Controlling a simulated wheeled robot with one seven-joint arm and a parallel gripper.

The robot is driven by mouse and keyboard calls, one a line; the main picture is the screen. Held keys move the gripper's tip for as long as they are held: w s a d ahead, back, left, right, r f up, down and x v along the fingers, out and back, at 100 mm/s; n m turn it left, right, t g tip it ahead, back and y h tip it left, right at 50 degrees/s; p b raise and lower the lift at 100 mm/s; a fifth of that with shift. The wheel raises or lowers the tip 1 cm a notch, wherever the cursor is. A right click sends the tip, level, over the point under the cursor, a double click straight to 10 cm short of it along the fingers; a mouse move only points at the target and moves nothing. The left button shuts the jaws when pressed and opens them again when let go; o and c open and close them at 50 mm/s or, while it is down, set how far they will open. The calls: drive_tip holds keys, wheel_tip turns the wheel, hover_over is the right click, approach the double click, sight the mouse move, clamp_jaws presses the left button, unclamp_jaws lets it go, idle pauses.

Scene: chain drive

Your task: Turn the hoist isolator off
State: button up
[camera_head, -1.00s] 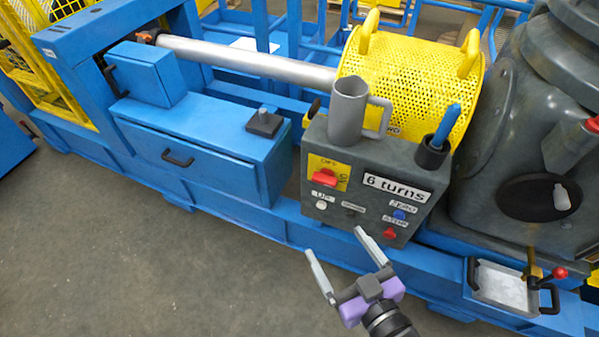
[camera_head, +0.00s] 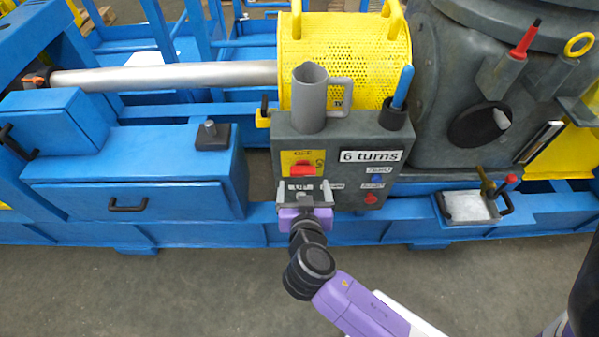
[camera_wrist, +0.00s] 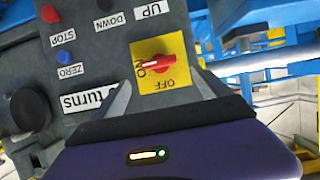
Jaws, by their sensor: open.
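The hoist isolator is a red rotary knob (camera_head: 303,169) on a yellow plate on the front of a grey control box. In the wrist view, upside down, the knob (camera_wrist: 158,63) lies crosswise with its white mark beside ON; OFF is printed on another side of the plate. My gripper (camera_head: 305,190) is open and empty in front of the box, just below the knob in the head view. In the wrist view the knob shows between and beyond the fingers (camera_wrist: 163,82), apparently untouched. The gripper partly hides the lower left labels in the head view.
The box (camera_head: 340,187) also carries UP, DOWN, ZERO and a red STOP button (camera_head: 371,199), with a "6 turns" sign. A grey mug (camera_head: 309,100) and a black holder (camera_head: 393,116) with a blue tool stand on top. A blue drawer unit (camera_head: 130,170) is left.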

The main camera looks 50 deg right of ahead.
sight(303, 172)
drive_tip(key=x, duration=0.7)
drive_tip(key=shift+w+d+f+p, duration=0.1)
drive_tip(key=shift+d+f+p, duration=0.05)
drive_tip(key=shift+p, duration=0.25)
drive_tip(key=c, duration=1.4)
drive_tip(key=shift+o, duration=0.2)
